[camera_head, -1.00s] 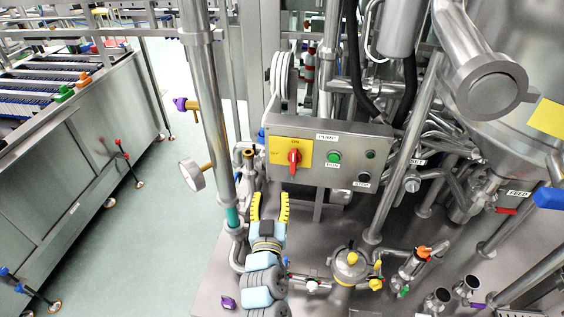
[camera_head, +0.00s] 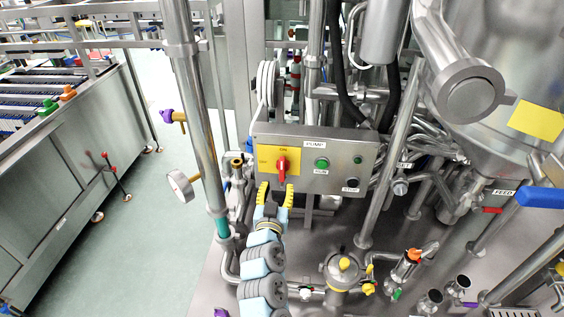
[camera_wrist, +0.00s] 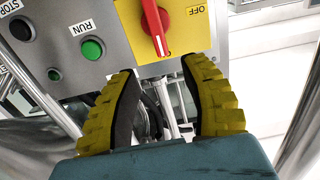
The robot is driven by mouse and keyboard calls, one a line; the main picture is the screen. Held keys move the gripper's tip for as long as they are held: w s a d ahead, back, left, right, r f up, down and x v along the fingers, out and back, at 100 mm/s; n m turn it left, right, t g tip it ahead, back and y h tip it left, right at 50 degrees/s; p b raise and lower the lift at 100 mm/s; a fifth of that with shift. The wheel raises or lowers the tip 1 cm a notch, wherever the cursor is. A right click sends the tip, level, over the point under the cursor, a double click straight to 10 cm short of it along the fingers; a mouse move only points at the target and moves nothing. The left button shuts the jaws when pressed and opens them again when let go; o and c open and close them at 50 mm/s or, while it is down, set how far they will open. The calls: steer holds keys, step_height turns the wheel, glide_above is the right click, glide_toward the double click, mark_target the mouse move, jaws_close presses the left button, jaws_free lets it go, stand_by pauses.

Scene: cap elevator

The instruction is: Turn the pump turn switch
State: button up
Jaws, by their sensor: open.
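The pump turn switch is a red knob (camera_head: 282,168) on a yellow plate (camera_head: 266,160) at the left of the grey control box (camera_head: 330,146) labelled PUMP. In the wrist view the red switch (camera_wrist: 154,28) is at the top, its handle pointing down toward the gap between my fingers, with a white line near its tip. OFF is printed on the plate beside it. My gripper (camera_head: 275,195) has yellow ribbed fingers, is open and empty, and is just below the switch. In the wrist view my gripper (camera_wrist: 160,82) has its fingertips apart on either side, short of the knob.
A green RUN button (camera_head: 321,164) and a dark STOP button (camera_head: 352,183) are on the same box, right of the switch. A vertical steel pipe (camera_head: 200,110) with a gauge (camera_head: 181,187) stands to the left. Pipes and valves crowd the right.

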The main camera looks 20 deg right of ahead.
mark_target(282, 166)
steer(key=shift+p+x, duration=0.65)
steer(key=shift+x, duration=4.65)
jaws_close()
